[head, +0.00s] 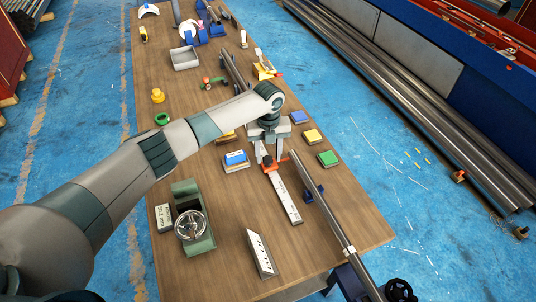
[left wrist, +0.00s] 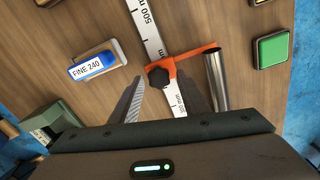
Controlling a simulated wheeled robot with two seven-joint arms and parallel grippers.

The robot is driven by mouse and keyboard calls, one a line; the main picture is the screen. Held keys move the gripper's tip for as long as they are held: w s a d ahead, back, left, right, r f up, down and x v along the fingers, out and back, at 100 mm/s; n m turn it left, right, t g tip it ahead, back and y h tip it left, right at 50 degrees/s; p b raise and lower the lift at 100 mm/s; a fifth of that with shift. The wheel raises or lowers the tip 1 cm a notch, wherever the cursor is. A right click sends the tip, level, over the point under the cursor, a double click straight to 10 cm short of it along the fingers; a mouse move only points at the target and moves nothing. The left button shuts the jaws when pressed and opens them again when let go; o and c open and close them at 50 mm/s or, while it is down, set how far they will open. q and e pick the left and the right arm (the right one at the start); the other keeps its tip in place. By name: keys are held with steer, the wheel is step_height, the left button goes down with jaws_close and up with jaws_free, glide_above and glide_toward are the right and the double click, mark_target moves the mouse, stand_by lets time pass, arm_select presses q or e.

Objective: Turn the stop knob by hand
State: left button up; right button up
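The orange stop (left wrist: 190,56) sits across the white ruler (left wrist: 150,30), and its black stop knob (left wrist: 158,77) faces up in the left wrist view. The orange stop (head: 268,167) also shows in the head view, partly hidden under my gripper. My left gripper (left wrist: 161,86) is open, with one finger on each side of the knob and gaps visible between. In the head view my left gripper (head: 269,148) points down over the stop. Whether the fingertips are at knob height I cannot tell. My right gripper is in neither view.
A steel tube (left wrist: 216,80) runs close beside the right finger, along the stop's arm. A "FINE 240" block (left wrist: 93,65) lies left of the ruler. A green pad (head: 328,158) lies right.

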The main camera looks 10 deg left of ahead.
arm_select(q)
steer(key=shift+r, duration=0.1)
steer(key=shift+r+p, duration=0.85)
steer(key=shift+r, duration=0.15)
